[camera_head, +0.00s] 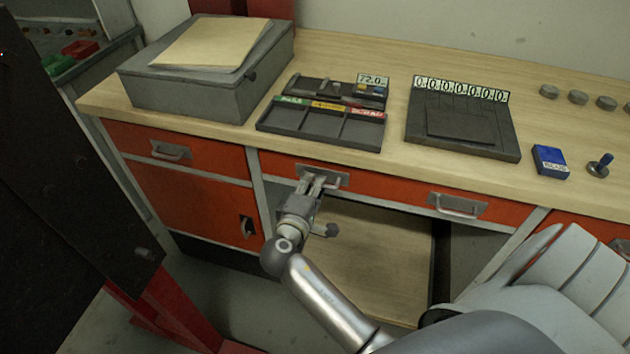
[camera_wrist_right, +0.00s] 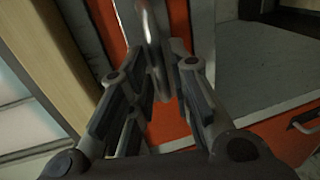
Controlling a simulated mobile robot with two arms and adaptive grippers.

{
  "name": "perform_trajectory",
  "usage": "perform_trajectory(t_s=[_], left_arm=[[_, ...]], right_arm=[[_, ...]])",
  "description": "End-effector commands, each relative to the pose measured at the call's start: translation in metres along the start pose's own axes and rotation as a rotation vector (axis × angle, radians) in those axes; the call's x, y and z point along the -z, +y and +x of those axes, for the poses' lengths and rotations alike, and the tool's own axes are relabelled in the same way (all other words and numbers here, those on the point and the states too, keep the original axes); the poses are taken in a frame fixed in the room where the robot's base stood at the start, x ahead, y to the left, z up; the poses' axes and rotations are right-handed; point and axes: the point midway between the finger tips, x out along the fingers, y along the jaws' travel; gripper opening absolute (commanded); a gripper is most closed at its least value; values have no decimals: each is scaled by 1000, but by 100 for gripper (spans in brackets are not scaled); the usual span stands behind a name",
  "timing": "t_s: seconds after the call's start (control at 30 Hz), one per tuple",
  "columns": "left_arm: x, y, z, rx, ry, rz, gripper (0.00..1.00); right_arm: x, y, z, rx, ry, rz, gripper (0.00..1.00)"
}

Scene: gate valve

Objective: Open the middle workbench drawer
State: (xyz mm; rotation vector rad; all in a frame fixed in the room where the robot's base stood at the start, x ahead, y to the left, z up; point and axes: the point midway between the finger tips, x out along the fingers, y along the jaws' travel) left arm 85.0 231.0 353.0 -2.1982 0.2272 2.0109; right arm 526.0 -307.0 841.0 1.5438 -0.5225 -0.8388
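The middle drawer (camera_head: 385,188) is a wide orange-red front under the worktop, with a metal handle at each end. It looks flush with the bench. My right gripper (camera_head: 314,184) is at its left handle (camera_head: 334,181). In the right wrist view, the handle (camera_wrist_right: 156,45) stands upright in the picture, between and just beyond the spread fingers of my right gripper (camera_wrist_right: 165,80). Gaps show between the fingers, so it looks open; contact with the handle cannot be told. The right handle (camera_head: 457,206) of the drawer is free. My left gripper is not in view.
A grey box (camera_head: 190,97) with papers, a sorting tray (camera_head: 310,128) and a dark number board (camera_head: 462,118) stand on the worktop (camera_head: 390,65). A left drawer (camera_head: 200,160) and an open bay (camera_head: 375,250) flank or lie below. A dark panel (camera_head: 60,170) stands at left.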

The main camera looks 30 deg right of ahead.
Motion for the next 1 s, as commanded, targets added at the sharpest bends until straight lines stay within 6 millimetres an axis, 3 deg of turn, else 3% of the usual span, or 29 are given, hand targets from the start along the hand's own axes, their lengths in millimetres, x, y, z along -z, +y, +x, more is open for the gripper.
perform_trajectory(t_s=[0.2, 0.47, 0.63, 1.0], left_arm=[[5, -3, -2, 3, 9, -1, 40], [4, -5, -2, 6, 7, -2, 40], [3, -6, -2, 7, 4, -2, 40], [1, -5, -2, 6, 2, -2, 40]], right_arm=[[0, 0, 17, 0, 0, 1, 19], [0, -1, 19, 1, 0, 1, 19], [0, -1, 18, 1, 1, 1, 0], [0, -1, 18, 2, 1, 0, 0]])
